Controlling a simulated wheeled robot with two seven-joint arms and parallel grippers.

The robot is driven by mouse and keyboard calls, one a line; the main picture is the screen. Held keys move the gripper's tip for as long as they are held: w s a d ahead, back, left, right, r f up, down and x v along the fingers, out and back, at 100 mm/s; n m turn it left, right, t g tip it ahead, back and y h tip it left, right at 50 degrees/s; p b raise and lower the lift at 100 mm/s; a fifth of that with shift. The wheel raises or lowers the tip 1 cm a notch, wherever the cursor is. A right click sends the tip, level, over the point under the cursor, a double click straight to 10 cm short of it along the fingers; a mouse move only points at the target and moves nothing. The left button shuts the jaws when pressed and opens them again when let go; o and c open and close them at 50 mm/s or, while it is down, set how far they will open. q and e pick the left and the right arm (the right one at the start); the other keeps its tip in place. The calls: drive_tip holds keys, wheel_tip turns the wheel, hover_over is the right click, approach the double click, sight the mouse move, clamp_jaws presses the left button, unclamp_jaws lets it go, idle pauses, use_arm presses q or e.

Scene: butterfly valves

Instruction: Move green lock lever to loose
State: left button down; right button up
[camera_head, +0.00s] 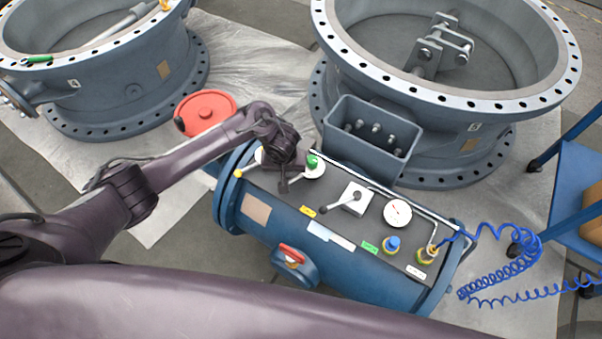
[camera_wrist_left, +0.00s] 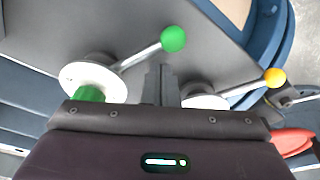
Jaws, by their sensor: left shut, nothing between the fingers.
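The green lock lever shows in the left wrist view as a green ball (camera_wrist_left: 173,39) on a metal rod, which runs from a white round base with a green hub (camera_wrist_left: 90,93). In the head view the green hub (camera_head: 312,161) shows on the panel; my gripper seems to hide the ball. My left gripper (camera_head: 285,186) is over the panel between the green and yellow levers, shut and empty. In the left wrist view its closed fingertips (camera_wrist_left: 160,75) are close to the rod, just below the ball; I cannot tell whether they touch. My right gripper is not in view.
The yellow-ball lever (camera_head: 239,174) is left of my gripper. A black-knob lever on a white block (camera_head: 357,197), a gauge (camera_head: 397,211) and a blue knob (camera_head: 392,243) stand to the right. An open grey box (camera_head: 371,138) rises behind the panel. A red lid (camera_head: 205,111) lies behind my arm.

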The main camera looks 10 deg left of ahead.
use_arm(q)
drive_tip(key=shift+f, duration=0.6)
drive_tip(key=shift+s+a+f+b, duration=0.1)
drive_tip(key=shift+f+b, duration=0.3)
drive_tip(key=shift+b, duration=0.05)
